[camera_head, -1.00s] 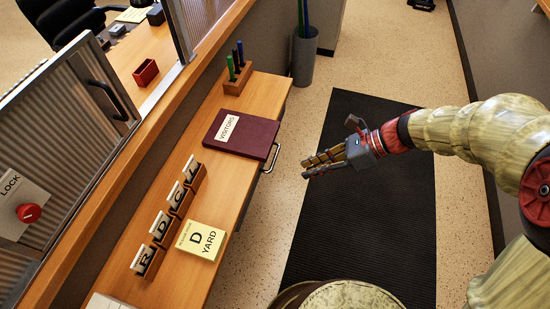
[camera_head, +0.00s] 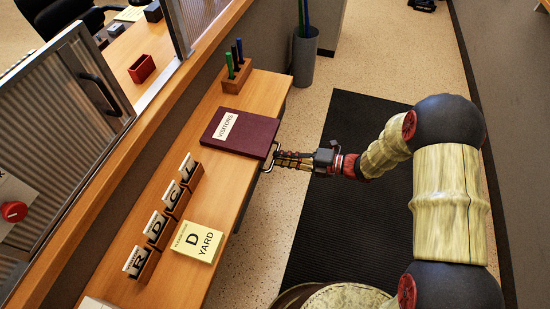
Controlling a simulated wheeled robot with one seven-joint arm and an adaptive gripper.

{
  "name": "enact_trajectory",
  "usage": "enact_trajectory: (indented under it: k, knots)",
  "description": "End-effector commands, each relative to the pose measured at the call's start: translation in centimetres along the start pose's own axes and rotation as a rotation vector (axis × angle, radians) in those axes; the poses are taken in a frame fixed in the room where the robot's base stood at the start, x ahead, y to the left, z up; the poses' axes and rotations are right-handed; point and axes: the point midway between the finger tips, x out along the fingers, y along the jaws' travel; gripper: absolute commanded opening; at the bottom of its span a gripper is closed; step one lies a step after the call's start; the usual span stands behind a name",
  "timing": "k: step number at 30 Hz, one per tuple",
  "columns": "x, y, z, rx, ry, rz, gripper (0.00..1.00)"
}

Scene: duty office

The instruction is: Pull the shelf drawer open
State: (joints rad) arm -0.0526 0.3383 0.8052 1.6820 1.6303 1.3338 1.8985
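The wooden shelf (camera_head: 222,187) runs along the counter wall. A metal drawer handle (camera_head: 266,168) sticks out from its front edge, beside the maroon visitors book. The drawer front is mostly hidden under the shelf top from this angle, and no drawer gap shows. My gripper (camera_head: 280,160) is at the handle, its fingers pointing left towards the shelf edge. The fingertips overlap the handle in view. They look close together, but I cannot tell whether they are closed on the bar or only around it.
On the shelf are the visitors book (camera_head: 238,132), a pen block (camera_head: 237,76), several lettered card holders (camera_head: 162,225) and a yellow pad (camera_head: 197,241). A grey bin (camera_head: 304,58) stands on the floor beyond. The dark mat (camera_head: 345,125) is clear of objects.

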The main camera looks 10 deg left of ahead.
Motion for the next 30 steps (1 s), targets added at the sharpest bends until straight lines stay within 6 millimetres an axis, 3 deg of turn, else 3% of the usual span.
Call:
enact_trajectory:
  k: [3,9,16,24,30]
  knots:
    - [1.6,-0.1,0.0,-0.003,0.002,0.0,0.15]
    - [2.6,0.0,0.0,-0.003,0.0,-0.001,0.15]
    - [2.6,0.1,0.0,-0.003,0.0,-0.001,0.15]
    - [2.6,0.1,0.0,-0.003,0.0,-0.001,0.0]
    - [2.6,0.1,0.0,-0.002,0.0,-0.001,0.0]
